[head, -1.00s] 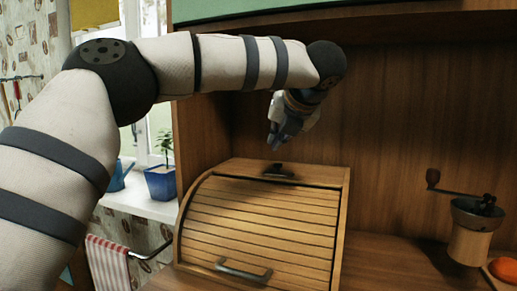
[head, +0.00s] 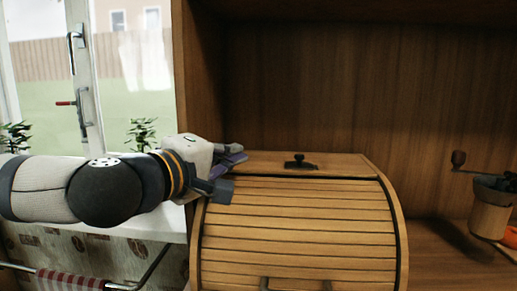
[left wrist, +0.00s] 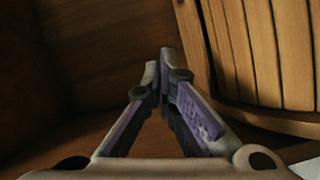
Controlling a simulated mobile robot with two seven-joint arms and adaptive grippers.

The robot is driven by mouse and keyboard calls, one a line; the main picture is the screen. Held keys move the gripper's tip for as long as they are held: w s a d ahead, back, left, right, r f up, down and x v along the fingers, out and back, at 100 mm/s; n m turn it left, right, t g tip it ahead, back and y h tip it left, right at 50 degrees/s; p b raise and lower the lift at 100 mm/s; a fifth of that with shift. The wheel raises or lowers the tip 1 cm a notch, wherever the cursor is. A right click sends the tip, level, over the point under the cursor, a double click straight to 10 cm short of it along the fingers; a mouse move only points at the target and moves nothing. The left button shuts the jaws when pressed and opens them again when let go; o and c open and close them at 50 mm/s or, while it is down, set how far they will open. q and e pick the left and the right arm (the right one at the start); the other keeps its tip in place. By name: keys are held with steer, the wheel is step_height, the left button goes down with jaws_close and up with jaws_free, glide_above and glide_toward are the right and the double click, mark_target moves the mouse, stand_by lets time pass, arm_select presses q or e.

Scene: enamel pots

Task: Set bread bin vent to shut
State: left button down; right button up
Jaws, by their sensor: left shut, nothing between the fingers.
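The wooden bread bin (head: 300,225) with a slatted roll front stands on the counter in the head view. On its flat top is a small black knob on a dark plate, which looks like the vent (head: 299,161). I cannot tell its setting. My left gripper (head: 236,153) is at the bin's upper left edge, left of the vent and apart from it. Its fingers are shut and empty; in the left wrist view the tips (left wrist: 166,66) meet, with the bin's slats (left wrist: 265,55) to the right. My right gripper is not in view.
A coffee grinder (head: 490,207) stands on the counter to the right, with something orange beside it. The wooden cabinet wall (head: 330,85) closes the back. A window and plants (head: 142,133) are at left. A red-checked towel (head: 70,281) hangs low at left.

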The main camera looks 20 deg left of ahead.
mark_target(289, 166)
arm_select(q)
steer(key=shift+w+d+f, duration=0.1)
steer(key=shift+w+d, duration=0.05)
steer(key=shift+w, duration=0.1)
steer(key=w, duration=0.3)
steer(key=w+d+b, duration=0.1)
steer(key=w, duration=0.4)
steer(key=shift+w+d+f+b, duration=0.2)
steer(key=shift+w+f+b, duration=0.15)
steer(key=shift+b, duration=0.05)
steer(key=d, duration=0.2)
steer(key=w+d, duration=0.1)
steer(key=shift+d+f, duration=0.1)
steer(key=shift+f, duration=0.2)
steer(key=shift+d, duration=0.35)
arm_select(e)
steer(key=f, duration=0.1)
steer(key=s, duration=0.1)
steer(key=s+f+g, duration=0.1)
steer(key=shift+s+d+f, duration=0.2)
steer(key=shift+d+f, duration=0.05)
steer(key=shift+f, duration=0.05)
